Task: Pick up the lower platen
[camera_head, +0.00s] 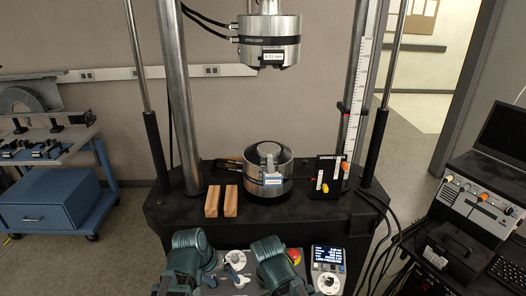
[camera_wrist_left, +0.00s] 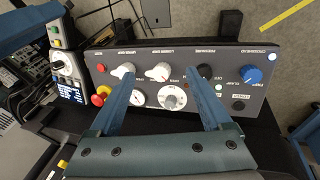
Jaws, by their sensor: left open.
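The piece that looks like the lower platen (camera_head: 268,149) is a small grey metal part with a rounded top. It stands in the middle of the silver lower grip (camera_head: 283,171), a wide cylinder with a dark band and a small label. My left gripper (camera_head: 225,271) is low in the head view, over the control panel and well in front of the platen. In the left wrist view its blue fingers (camera_wrist_left: 161,70) are spread with nothing between them. The platen does not show there.
The control panel (camera_wrist_left: 219,63) has knobs, a dial and a red button. Two wooden blocks (camera_head: 221,202) stand left of the lower grip; a black stand (camera_head: 328,177) is to its right. The upper grip (camera_head: 268,40) hangs above, with open space between. Metal columns (camera_head: 174,90) flank it.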

